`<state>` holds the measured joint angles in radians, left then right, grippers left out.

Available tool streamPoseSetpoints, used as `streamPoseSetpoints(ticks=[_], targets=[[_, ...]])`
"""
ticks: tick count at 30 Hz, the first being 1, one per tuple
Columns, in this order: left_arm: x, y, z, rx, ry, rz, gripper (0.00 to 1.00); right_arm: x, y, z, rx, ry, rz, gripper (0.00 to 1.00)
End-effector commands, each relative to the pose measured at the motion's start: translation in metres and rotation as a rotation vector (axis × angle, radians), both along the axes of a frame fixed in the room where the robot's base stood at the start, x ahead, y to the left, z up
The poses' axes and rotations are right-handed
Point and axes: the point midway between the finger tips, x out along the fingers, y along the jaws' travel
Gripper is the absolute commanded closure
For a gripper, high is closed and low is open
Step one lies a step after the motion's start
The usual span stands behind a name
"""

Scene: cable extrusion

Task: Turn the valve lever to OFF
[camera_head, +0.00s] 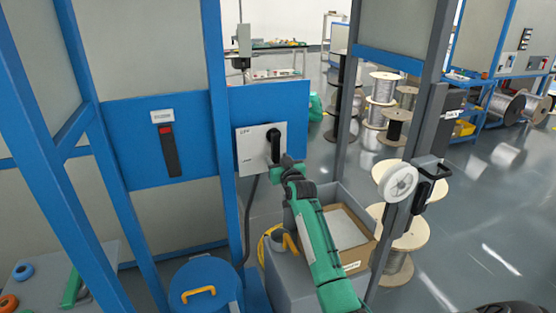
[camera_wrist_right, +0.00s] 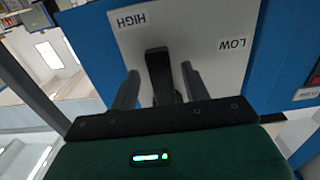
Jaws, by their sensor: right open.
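The valve lever (camera_head: 274,144) is a black handle on a pale square plate (camera_head: 247,158), fixed to a blue panel. In the head view it stands about upright, and a small OFF-like label is on the plate to its left. My right gripper (camera_head: 285,166) is at the lever's lower end. In the right wrist view, my right gripper (camera_wrist_right: 158,88) is open, with one finger on each side of the lever (camera_wrist_right: 158,72); I cannot tell whether either touches it. The upside-down plate (camera_wrist_right: 200,25) there shows HIGH and LOW. My left gripper is not in view.
A black slotted fitting with a red top (camera_head: 169,152) is on the blue panel to the left. A grey bin with a cardboard box (camera_head: 352,267) stands below my right arm. A blue drum (camera_head: 203,283) is at the lower left. Blue and grey posts frame the panel.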

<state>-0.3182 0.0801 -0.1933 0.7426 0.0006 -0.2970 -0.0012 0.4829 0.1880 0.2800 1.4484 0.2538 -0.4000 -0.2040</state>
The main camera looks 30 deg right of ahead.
Motion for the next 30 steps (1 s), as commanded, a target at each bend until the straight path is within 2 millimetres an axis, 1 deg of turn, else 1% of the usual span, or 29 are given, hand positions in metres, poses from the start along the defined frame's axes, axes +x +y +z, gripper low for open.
streamPoseSetpoints(ticks=[10, 14, 15, 17, 18, 25, 30], targets=[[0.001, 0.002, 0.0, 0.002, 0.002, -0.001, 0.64, 0.003, 0.0, 0.0, 0.0, 0.0, 0.0, 0.53], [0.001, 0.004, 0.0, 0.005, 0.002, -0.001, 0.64, 0.003, 0.0, 0.0, 0.0, 0.001, 0.0, 0.78], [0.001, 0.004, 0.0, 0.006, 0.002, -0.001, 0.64, 0.003, 0.0, 0.0, 0.0, 0.001, 0.001, 0.86], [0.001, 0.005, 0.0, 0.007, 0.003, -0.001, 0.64, 0.003, 0.0, 0.0, 0.0, 0.001, 0.0, 0.98], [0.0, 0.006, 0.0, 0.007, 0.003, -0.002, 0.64, 0.002, 0.0, 0.0, 0.0, 0.001, 0.0, 1.0], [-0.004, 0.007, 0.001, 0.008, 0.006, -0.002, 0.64, 0.003, 0.0, 0.0, 0.009, -0.001, 0.001, 1.0], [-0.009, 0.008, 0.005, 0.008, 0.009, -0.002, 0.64, 0.004, 0.004, 0.001, 0.056, -0.011, 0.002, 1.0]])
